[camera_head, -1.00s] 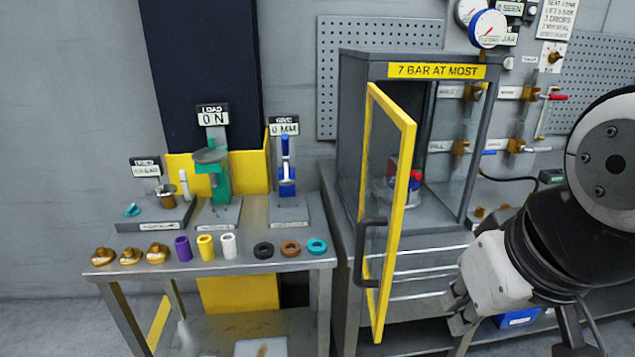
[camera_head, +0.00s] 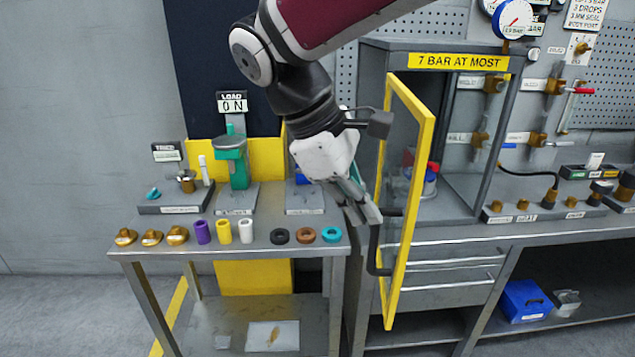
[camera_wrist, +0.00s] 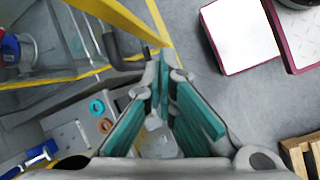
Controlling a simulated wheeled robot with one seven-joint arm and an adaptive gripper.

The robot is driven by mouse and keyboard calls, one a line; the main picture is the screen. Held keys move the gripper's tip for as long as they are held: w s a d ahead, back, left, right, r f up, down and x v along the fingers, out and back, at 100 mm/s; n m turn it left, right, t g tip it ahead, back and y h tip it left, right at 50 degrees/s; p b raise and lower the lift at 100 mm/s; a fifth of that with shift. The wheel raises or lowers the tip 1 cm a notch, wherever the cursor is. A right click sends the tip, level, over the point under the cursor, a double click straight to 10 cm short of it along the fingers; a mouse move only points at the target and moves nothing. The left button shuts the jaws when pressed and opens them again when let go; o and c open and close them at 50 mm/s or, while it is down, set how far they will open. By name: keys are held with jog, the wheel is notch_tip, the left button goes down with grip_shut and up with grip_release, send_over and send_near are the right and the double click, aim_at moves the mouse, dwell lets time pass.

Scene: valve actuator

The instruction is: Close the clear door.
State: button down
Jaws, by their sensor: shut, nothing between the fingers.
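The clear door (camera_head: 418,190) has a yellow frame and stands open, swung out towards me from the cabinet (camera_head: 455,47) marked "7 BAR AT MOST". Its dark bar handle (camera_head: 374,255) is on the door's left face. My gripper (camera_head: 371,216) is shut and empty, on the left side of the door close to the handle; I cannot tell if it touches. In the wrist view, the fingertips (camera_wrist: 165,58) meet just right of the handle (camera_wrist: 120,50), with the yellow door frame (camera_wrist: 125,18) above. My arm hides part of the door's left side.
A red and blue device (camera_head: 431,180) stands inside the cabinet. A workbench (camera_head: 540,230) with fittings runs right. Open floor lies in front.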

jog(key=w+a+f+n+h, duration=0.2)
jog(key=w+a+n, duration=0.1)
jog(key=a, duration=0.3)
jog(key=w+a+f+n+h, duration=0.1)
jog(key=w+a+f+n, duration=0.15)
jog(key=a, duration=0.35)
jog(key=d+f+p, duration=0.3)
jog(key=d+f, duration=0.3)
jog(key=d, duration=0.5)
jog(key=shift+d+f, duration=0.25)
jog(key=shift+w+n, duration=0.1)
jog(key=shift+n, duration=0.15)
